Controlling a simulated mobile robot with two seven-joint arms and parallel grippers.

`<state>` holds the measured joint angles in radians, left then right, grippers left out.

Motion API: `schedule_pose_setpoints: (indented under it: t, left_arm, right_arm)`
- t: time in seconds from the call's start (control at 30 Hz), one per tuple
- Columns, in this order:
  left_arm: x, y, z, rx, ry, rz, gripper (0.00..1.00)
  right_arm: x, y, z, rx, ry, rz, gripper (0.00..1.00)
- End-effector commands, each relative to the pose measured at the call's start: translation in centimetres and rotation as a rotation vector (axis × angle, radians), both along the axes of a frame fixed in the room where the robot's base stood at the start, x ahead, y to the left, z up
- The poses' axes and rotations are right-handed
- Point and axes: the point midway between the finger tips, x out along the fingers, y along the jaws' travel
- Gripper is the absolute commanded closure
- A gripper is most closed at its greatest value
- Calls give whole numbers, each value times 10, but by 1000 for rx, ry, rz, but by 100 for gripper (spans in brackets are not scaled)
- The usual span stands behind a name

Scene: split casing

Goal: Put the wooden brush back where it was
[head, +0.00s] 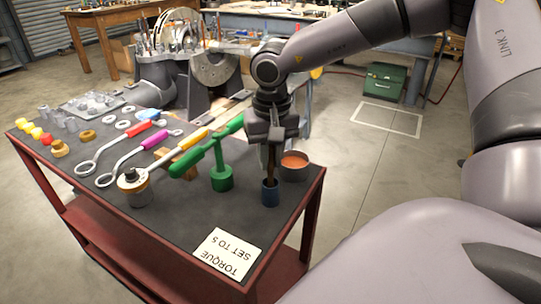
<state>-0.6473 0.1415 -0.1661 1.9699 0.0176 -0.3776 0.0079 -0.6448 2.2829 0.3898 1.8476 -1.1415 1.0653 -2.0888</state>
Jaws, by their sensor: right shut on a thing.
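My right gripper (270,148) points down over the right end of the cart top, shut on the wooden brush. The brush (270,168) shows as a thin brown upright strip below the fingers. Its lower end meets the mouth of a small blue cup (270,193) and appears to be inside it; the cup wall hides the tip. A grey tin (294,172) with orange contents stands just behind and right of the cup. My left gripper is not in view.
A green stand with a crossbar (221,178) is close left of the gripper. Wrenches with red, magenta and yellow handles (155,158) lie further left. A "TORQUE SET TO 5" card (228,254) lies at the front corner of the red-framed cart (150,232). A split casing (212,72) stands behind.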

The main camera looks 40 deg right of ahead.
Motion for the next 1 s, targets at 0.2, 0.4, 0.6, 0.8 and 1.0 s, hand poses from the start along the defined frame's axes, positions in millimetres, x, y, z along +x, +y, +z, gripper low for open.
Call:
schedule_pose_setpoints:
  t: [0.2,0.4,0.6,0.8,1.0]
  left_arm:
    - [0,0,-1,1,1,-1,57]
    - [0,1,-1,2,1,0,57]
    - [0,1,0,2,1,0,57]
    - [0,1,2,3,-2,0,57]
    - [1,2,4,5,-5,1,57]
  right_arm:
    - [-1,0,-1,0,4,0,56]
    - [-1,0,0,1,3,0,56]
    - [0,0,17,1,-3,-1,56]
    - [-2,1,59,0,-5,-2,56]
    - [-5,2,98,-1,-2,-1,56]
